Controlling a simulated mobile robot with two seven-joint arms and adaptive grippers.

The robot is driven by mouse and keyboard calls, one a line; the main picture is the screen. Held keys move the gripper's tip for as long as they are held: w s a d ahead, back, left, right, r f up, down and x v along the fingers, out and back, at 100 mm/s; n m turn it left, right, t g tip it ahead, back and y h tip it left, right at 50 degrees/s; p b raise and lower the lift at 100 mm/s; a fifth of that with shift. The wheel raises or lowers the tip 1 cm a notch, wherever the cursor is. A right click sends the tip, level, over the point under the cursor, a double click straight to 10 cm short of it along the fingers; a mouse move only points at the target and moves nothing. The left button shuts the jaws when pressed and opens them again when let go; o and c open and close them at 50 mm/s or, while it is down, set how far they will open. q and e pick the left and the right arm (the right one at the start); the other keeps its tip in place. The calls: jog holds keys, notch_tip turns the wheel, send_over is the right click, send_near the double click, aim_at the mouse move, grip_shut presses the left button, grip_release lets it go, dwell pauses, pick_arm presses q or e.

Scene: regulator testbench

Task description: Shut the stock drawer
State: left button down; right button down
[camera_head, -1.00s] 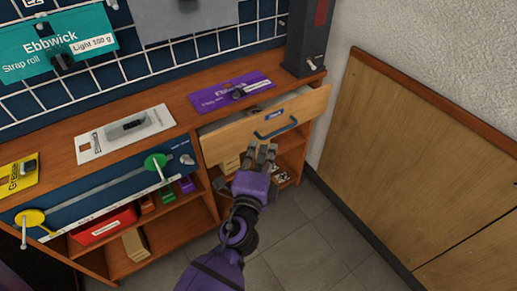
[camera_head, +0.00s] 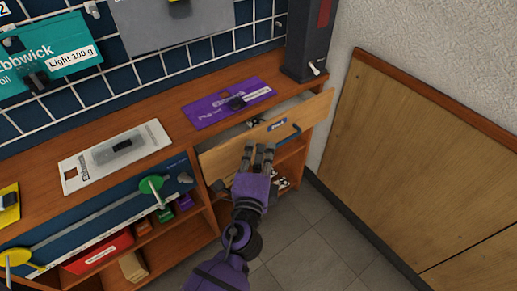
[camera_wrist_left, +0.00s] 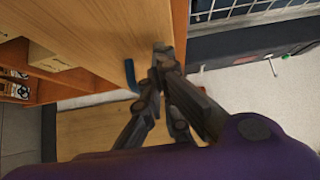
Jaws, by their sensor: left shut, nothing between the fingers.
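The stock drawer (camera_head: 226,156) stands pulled out of the right side of the wooden bench. Its pale wood front has a small blue label and a dark blue handle (camera_head: 289,134). A dark gap with a few small items shows behind the front. My left gripper (camera_head: 258,149) is shut and empty, its fingers overlapping the drawer front, left of the handle. In the left wrist view the fingertips (camera_wrist_left: 162,58) are close to the wooden front (camera_wrist_left: 118,30), beside the blue handle (camera_wrist_left: 131,76). I cannot tell whether they touch it. My right gripper is not in view.
A purple card (camera_head: 228,102) lies on the bench top above the drawer. A dark grey upright unit (camera_head: 306,45) stands behind its right end. Open shelves lie below. A wooden wall panel (camera_head: 425,165) stands at the right, with clear tiled floor (camera_head: 310,240) between.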

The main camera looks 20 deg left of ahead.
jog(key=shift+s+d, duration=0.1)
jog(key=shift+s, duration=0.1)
pick_arm(q)
jog(key=w+a, duration=0.1)
jog(key=a, duration=0.1)
jog(key=w+a+p, duration=0.1)
jog(key=w+a, duration=0.1)
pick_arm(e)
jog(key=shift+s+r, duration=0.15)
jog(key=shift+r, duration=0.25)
pick_arm(q)
jog(key=shift+s+d, duration=0.1)
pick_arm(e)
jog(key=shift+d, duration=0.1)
